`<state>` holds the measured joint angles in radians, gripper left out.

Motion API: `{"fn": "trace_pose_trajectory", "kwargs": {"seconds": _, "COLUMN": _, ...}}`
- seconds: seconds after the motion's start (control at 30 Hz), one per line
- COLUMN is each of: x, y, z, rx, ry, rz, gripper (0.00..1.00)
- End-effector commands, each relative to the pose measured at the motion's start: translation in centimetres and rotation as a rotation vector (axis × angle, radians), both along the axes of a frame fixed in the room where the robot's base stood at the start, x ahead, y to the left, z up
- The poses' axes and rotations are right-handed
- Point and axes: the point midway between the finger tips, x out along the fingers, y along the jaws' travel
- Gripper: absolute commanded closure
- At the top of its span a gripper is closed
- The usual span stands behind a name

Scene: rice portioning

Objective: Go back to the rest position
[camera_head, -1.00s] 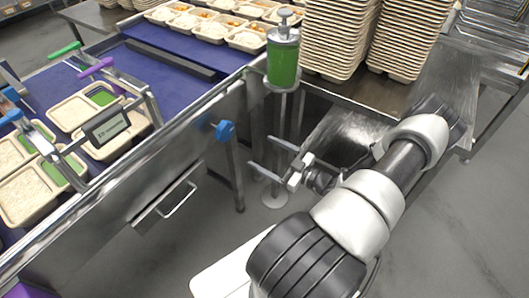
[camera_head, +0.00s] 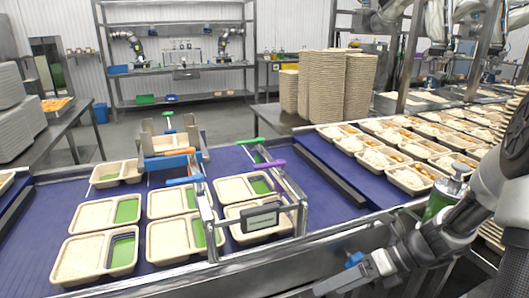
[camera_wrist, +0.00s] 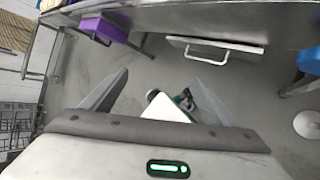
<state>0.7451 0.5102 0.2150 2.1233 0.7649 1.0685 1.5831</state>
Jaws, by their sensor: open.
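My gripper (camera_wrist: 158,85) is open and empty in the wrist view. Its two grey fingers stand well apart with only floor and part of my own base between them. In the head view my gripper (camera_head: 335,284) is at the lower right, in front of the steel side of the conveyor (camera_head: 290,262) and below its top edge. My arm comes in from the right edge of the head view. No object is held.
A green-filled canister (camera_head: 437,205) stands behind my arm. Filled trays (camera_head: 410,178) and stacked empty trays (camera_head: 322,88) are farther back.

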Motion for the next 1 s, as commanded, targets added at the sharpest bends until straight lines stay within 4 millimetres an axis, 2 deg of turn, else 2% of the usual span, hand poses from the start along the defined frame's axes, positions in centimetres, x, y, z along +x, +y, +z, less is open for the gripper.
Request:
{"fn": "trace_pose_trajectory", "kwargs": {"seconds": 0.03, "x": -0.7, "y": 1.4, "z": 1.8, "rx": -0.107, "ry": -0.123, "rz": 0.191, "gripper": 0.20}}
{"fn": "trace_pose_trajectory", "kwargs": {"seconds": 0.2, "x": -3.5, "y": 4.2, "z": 6.6, "rx": -0.392, "ry": -0.515, "rz": 0.846, "gripper": 0.20}}
{"fn": "trace_pose_trajectory", "kwargs": {"seconds": 0.4, "x": -6.4, "y": 6.0, "z": 12.6, "rx": -0.661, "ry": -0.925, "rz": 1.627, "gripper": 0.20}}
{"fn": "trace_pose_trajectory", "kwargs": {"seconds": 0.5, "x": -7.7, "y": 5.8, "z": 14.9, "rx": -0.762, "ry": -1.052, "rz": 1.909, "gripper": 0.20}}
{"fn": "trace_pose_trajectory", "kwargs": {"seconds": 0.7, "x": -10.0, "y": 4.3, "z": 17.6, "rx": -0.908, "ry": -1.169, "rz": 2.182, "gripper": 0.20}}
{"fn": "trace_pose_trajectory", "kwargs": {"seconds": 0.97, "x": -12.2, "y": 3.0, "z": 19.9, "rx": -1.059, "ry": -1.253, "rz": 2.460, "gripper": 0.20}}
{"fn": "trace_pose_trajectory", "kwargs": {"seconds": 1.0, "x": -12.0, "y": 3.1, "z": 21.8, "rx": -1.047, "ry": -1.248, "rz": 2.452, "gripper": 0.20}}
